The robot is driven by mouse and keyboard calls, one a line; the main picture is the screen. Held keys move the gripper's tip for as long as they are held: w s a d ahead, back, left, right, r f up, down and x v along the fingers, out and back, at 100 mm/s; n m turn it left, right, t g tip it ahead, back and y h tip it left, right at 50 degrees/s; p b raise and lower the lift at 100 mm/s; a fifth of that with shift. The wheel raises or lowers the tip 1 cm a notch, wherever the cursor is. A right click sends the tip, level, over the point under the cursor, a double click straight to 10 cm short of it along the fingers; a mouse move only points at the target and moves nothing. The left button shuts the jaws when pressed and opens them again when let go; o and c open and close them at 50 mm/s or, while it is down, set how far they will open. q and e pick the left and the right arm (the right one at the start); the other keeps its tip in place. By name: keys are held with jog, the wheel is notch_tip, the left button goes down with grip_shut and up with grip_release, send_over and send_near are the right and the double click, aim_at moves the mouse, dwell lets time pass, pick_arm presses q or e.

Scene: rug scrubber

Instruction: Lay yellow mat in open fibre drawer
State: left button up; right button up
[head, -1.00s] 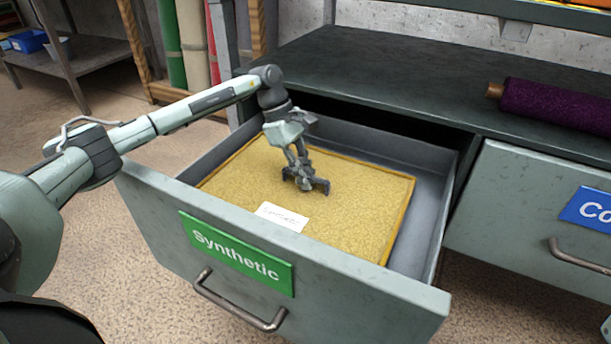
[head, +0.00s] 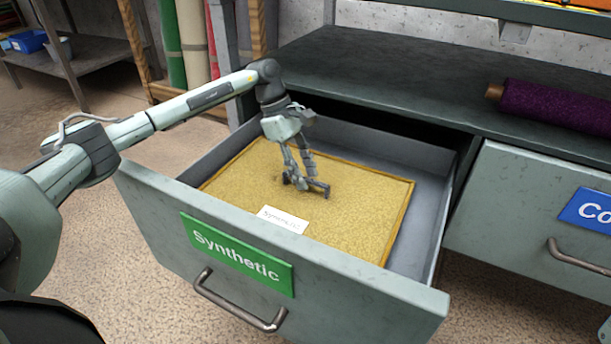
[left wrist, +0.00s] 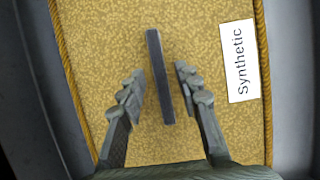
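The yellow mat (head: 345,205) has a rope-like border and a white tag reading "Synthetic" (head: 283,219). It lies flat in the open drawer (head: 430,215), whose green front label reads "Synthetic". My left gripper (head: 304,181) is over the middle of the mat, pointing down. In the left wrist view, the left gripper (left wrist: 160,85) is open, with a dark bar-shaped handle (left wrist: 159,75) on the mat between its fingers. A gap shows on each side of the bar. My right gripper is out of view.
A closed drawer with a blue label (head: 590,210) is at the right. A purple roll (head: 560,105) lies on the dark bench top (head: 400,75) above. The drawer's side walls stand around the mat. Upright rolls (head: 192,45) stand behind at the left.

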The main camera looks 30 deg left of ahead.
pick_arm(q)
jog(key=p+v, duration=0.1)
jog(key=v, duration=1)
jog(key=shift+p, duration=0.4)
jog(key=shift+f, duration=0.1)
